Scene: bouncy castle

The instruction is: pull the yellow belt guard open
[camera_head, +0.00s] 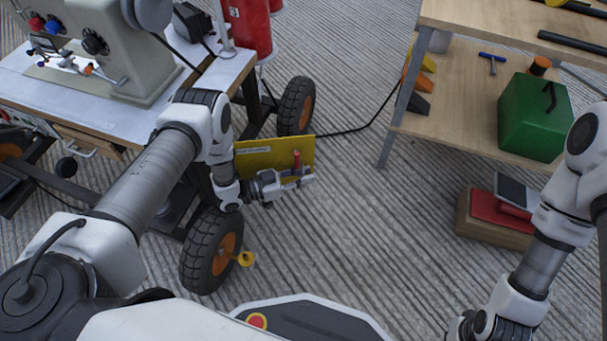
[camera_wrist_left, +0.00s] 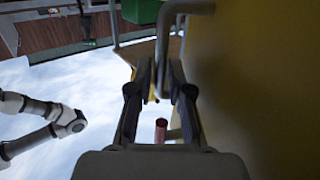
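The yellow belt guard (camera_head: 262,150) is a flat panel with a label, beside the machine cart in the head view. It fills the right side of the left wrist view (camera_wrist_left: 262,70). A grey bent bar handle (camera_wrist_left: 163,35) stands out from it. My left gripper (camera_head: 308,178) is in front of the panel, its fingers (camera_wrist_left: 160,75) close on either side of the bar and seemingly closed on it. A red piece (camera_head: 297,163) shows by the fingers. My right arm (camera_head: 540,270) comes in from the right; its gripper is out of the picture.
The cart has rubber wheels (camera_head: 211,250) with orange hubs and carries a white machine (camera_head: 120,50). A wooden shelf (camera_head: 455,115) with a green box (camera_head: 535,115) stands at right. A black cable (camera_head: 360,126) crosses the floor. The middle floor (camera_head: 370,220) is clear.

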